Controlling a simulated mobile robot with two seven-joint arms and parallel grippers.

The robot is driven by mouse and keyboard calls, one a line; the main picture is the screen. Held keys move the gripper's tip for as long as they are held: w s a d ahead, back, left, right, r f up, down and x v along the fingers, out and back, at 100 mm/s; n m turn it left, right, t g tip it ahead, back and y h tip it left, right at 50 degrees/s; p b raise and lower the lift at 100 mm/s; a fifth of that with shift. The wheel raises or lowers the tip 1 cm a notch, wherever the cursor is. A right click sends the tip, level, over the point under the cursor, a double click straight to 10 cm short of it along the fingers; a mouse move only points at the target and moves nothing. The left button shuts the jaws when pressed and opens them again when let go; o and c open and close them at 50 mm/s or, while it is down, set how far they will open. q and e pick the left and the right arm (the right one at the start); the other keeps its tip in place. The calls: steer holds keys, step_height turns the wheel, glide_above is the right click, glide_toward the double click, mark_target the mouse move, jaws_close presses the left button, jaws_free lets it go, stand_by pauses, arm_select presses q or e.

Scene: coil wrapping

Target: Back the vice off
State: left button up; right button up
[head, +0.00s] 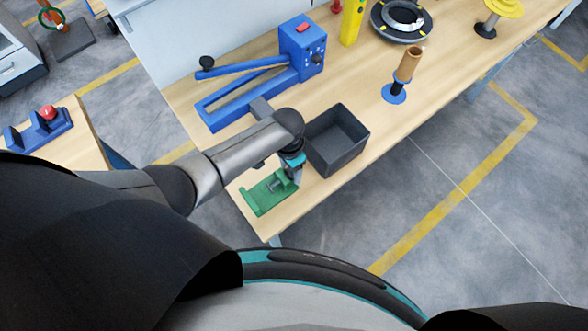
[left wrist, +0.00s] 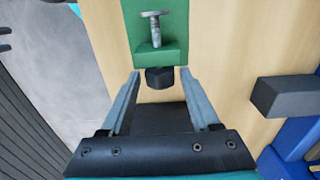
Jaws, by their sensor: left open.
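The green vice (head: 262,198) sits at the near corner of the workbench, with a grey metal screw across it. In the left wrist view the green body (left wrist: 174,53) shows with the grey screw (left wrist: 156,30) and a dark round knob (left wrist: 159,78) at its near end. My left gripper (head: 292,176) is over the knob end of the vice. In the left wrist view its fingers (left wrist: 160,88) are apart, with the knob between their tips and a gap on each side. My right gripper does not show.
A dark open bin (head: 338,140) stands right beside my left gripper. A blue machine with a lever arm (head: 302,48) stands behind. A brown coil on a blue-based post (head: 408,66) is farther right. The bench's front edge is close to the vice.

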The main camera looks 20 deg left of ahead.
arm_select(q)
steer(key=b, duration=0.1)
steer(key=g+h, duration=0.1)
steer(key=h+b, duration=0.1)
steer(key=shift+w+a+f+g+b, duration=0.25)
steer(key=shift+a+f+g+b, duration=0.05)
steer(key=shift+g, duration=0.1)
steer(key=shift+r+h+b, duration=0.1)
steer(key=shift+h+b, duration=0.2)
steer(key=shift+h, duration=0.1)
steer(key=shift+r, duration=0.15)
